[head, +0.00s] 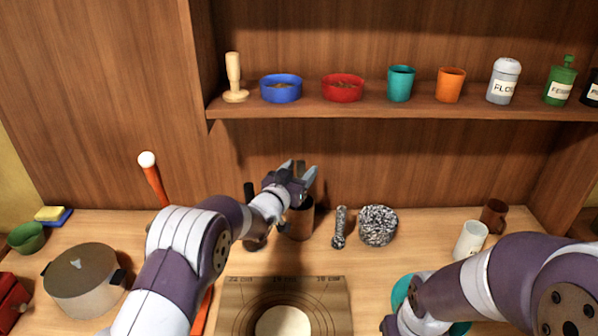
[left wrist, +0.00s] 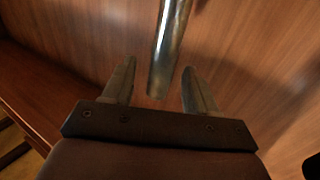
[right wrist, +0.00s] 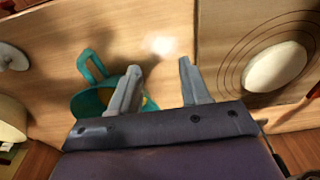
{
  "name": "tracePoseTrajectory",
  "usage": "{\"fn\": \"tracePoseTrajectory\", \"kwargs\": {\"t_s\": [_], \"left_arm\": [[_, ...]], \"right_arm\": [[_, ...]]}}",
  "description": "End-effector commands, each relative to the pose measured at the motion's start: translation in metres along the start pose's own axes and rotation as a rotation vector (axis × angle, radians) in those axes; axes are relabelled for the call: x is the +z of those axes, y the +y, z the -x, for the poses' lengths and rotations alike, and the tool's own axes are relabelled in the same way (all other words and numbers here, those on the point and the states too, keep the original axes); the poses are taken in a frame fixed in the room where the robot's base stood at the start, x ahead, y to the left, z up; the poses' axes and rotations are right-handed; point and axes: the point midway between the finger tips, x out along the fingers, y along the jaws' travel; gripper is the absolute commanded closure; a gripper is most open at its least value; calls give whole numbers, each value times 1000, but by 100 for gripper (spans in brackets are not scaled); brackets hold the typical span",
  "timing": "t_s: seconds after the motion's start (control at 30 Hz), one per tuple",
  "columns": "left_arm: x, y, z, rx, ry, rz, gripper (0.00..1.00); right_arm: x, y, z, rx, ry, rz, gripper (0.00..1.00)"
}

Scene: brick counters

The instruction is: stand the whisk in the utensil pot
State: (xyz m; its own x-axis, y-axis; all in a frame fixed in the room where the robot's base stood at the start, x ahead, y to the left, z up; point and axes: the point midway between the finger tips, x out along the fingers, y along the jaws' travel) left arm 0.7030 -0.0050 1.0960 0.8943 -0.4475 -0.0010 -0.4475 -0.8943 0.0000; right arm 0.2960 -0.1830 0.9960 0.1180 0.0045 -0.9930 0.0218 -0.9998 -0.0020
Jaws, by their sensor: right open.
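A dark brown pot (head: 300,222), which looks like the utensil pot, stands at the back of the counter against the wall. My left gripper (head: 302,172) is open just above its mouth. A grey metal rod, which looks like the whisk's handle (left wrist: 170,45), has its end between the left fingertips (left wrist: 158,92), with a gap on each side. The whisk's wires are not seen, and I cannot tell whether it is inside the pot. My right gripper (right wrist: 160,85) is open and empty above the counter near a teal mug (right wrist: 83,103).
A speckled pestle (head: 339,228) and mortar (head: 378,226) stand right of the pot. A marked board (head: 335,300) with dough (head: 283,322) lies in front. A lidded pan (head: 82,280) is at left. A shelf (head: 400,108) with bowls and cups overhangs the back.

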Motion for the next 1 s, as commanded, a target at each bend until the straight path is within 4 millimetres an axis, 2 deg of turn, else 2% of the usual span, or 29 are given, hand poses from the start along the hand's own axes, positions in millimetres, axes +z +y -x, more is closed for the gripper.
{"fn": "tracePoseTrajectory", "kwargs": {"t_s": [0.13,0.23,0.5,0.7,1.0], "left_arm": [[1,0,3,0,0,0,42],[2,-1,16,-1,-2,1,42],[3,-1,86,-2,-1,0,42],[1,-1,120,-1,1,0,42],[0,0,128,0,0,0,42]], "right_arm": [[0,0,-1,0,0,0,54],[1,0,-6,0,0,0,54],[3,0,-22,0,0,0,54],[3,0,-27,0,0,0,54],[3,0,-27,0,0,0,54]]}}
